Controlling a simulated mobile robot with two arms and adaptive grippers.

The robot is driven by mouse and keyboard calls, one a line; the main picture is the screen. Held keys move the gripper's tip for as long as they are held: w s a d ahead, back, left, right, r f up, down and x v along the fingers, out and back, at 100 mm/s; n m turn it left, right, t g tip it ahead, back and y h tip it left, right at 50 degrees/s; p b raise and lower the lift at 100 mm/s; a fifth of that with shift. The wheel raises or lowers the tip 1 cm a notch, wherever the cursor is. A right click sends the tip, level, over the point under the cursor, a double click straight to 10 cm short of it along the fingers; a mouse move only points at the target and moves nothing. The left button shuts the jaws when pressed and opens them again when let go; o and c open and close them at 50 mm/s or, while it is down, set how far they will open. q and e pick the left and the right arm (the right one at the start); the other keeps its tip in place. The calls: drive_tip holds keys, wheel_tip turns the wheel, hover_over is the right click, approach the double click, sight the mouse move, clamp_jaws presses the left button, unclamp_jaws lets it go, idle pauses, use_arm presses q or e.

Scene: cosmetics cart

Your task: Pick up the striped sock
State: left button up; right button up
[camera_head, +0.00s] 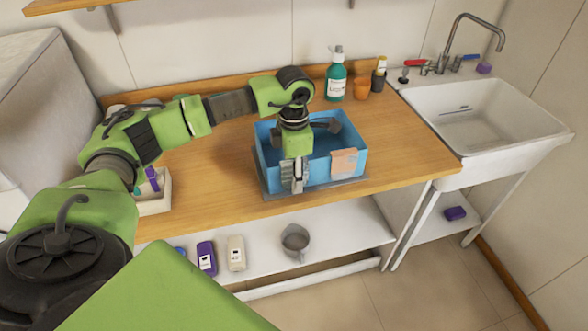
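I cannot make out a striped sock for certain. A blue box (326,178) stands on a grey tray near the counter's front edge. A pinkish, pale patch (344,162), perhaps cloth or a label, shows on its front wall. A dark grey item (328,126) shows at the box's back rim; I cannot tell what it is. My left gripper (293,178) points down at the front left part of the box and covers part of it. Its grey fingers look close together, but whether they are shut or hold anything is unclear. My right gripper is out of view.
A teal pump bottle (336,78), an orange cup (361,89) and a dark bottle (378,80) stand behind the box. A white sink (480,115) is at right. A white bin (155,203) is at left. The lower shelf holds bottles and a grey mug (295,240).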

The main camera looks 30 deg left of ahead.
use_arm(q)
drive_tip(key=shift+f, duration=0.1)
clamp_jaws()
